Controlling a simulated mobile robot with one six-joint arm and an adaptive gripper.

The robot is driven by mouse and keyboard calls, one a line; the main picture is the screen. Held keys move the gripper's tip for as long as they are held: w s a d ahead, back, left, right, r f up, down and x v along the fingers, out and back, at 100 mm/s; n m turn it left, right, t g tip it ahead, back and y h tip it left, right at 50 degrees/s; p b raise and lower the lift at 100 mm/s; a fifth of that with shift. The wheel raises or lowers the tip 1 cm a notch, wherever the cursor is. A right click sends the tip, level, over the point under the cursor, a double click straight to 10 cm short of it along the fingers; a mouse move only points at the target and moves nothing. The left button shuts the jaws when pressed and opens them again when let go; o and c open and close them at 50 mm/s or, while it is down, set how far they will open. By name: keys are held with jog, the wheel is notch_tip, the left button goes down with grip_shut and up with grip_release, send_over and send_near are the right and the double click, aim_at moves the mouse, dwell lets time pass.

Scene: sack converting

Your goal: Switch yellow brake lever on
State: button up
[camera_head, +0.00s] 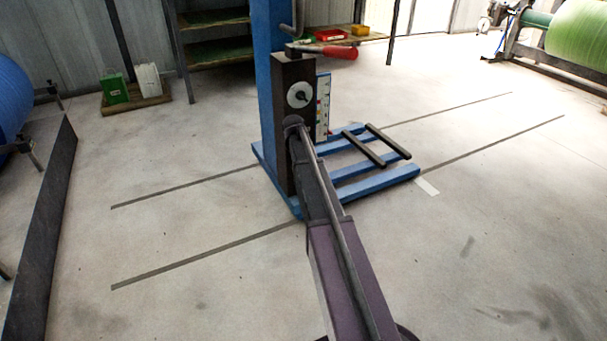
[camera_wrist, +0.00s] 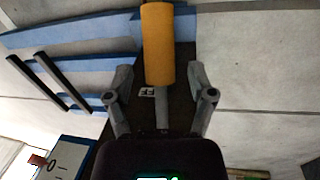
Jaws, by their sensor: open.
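The yellow brake lever (camera_wrist: 158,45) shows in the wrist view as a thick yellow grip on a thin grey stem. It stands out from a dark panel, with a small white label reading "FF" beside the stem, partly covered. My gripper (camera_wrist: 160,78) is open, with one finger on each side of the lever near the grip's lower end and stem. In the head view my arm reaches the dark box (camera_head: 284,150) on the blue post, and hides the lever and the gripper.
A red-handled lever (camera_head: 335,52) sticks out from the top of the box, above a white dial (camera_head: 299,95). The blue base (camera_head: 378,186) has two dark bars. A blue roll (camera_head: 10,95) is left, a green roll (camera_head: 580,35) right.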

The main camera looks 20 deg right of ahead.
jog(key=shift+f, duration=0.3)
grip_shut()
jog(key=shift+d, duration=0.15)
